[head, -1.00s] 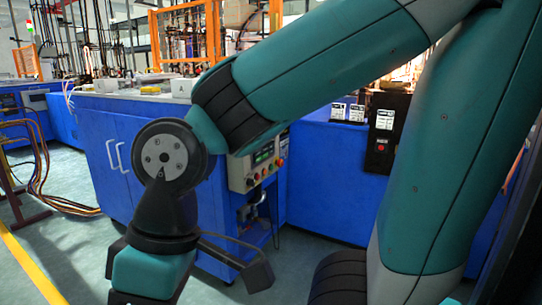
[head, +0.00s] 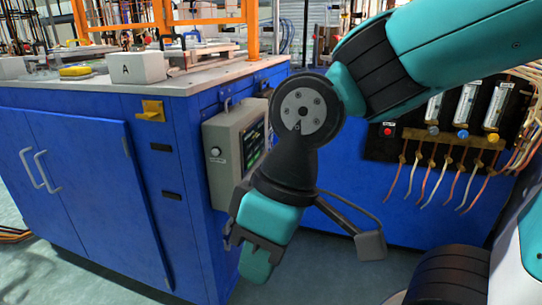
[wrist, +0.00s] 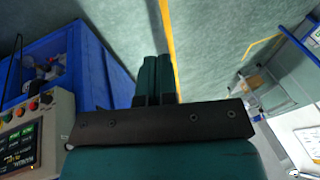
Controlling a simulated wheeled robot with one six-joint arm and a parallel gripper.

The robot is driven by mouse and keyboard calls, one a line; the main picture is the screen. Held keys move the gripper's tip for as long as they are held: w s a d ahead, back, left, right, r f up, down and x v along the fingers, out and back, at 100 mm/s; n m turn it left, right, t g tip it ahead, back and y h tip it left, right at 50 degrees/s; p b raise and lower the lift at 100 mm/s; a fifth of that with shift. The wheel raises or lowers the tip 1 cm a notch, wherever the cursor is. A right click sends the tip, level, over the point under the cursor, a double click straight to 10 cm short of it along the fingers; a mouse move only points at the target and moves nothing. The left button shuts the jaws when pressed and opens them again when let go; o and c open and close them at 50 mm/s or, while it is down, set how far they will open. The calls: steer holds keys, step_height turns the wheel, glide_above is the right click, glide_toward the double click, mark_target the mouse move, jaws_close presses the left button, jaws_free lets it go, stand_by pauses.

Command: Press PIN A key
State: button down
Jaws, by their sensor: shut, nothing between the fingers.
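A grey control box (head: 232,155) is mounted on the side of the blue cabinet, partly hidden behind my arm in the head view. It also shows at the left edge of the wrist view (wrist: 62,108), with a lit screen (wrist: 17,146) and several coloured buttons (wrist: 34,105). I cannot read any key as PIN A. My gripper (head: 256,266) points down in front of the box's lower right, apart from it in the picture. In the wrist view its two teal fingers (wrist: 155,80) lie together, shut and empty.
The blue cabinet (head: 85,185) carries a white block marked A (head: 136,67) and a yellow item (head: 76,72) on top. At right, a black panel (head: 385,145) holds flow tubes (head: 466,104) with hoses below. Green floor is open beneath my gripper.

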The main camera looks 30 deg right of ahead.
steer(key=shift+w, duration=0.15)
steer(key=w+d+m+t+y+p, duration=0.25)
steer(key=w+m, duration=0.35)
steer(key=w, duration=0.7)
steer(key=m+t+h+p, duration=0.3)
steer(key=m+t, duration=0.3)
steer(key=m, duration=0.4)
glide_toward(250, 163)
steer(key=s+a+f, duration=0.1)
steer(key=s+a, duration=0.4)
steer(key=a, duration=0.2)
steer(key=d+f+m+t+h, duration=0.1)
steer(key=d+f+m, duration=0.2)
steer(key=d, duration=0.3)
steer(key=w+d+f+m+t+h+p, duration=0.1)
steer(key=d+f+m+t+h, duration=0.1)
steer(key=d+m, duration=0.2)
steer(key=d, duration=0.2)
steer(key=shift+w+d+f, duration=0.3)
steer(key=shift+f, duration=0.05)
steer(key=shift+w+a, duration=0.1)
steer(key=w+a+p, duration=0.3)
steer(key=w+a, duration=0.2)
steer(key=w, duration=0.1)
steer(key=shift+w, duration=0.35)
steer(key=shift+w+a, duration=0.1)
steer(key=shift+a, duration=0.1)
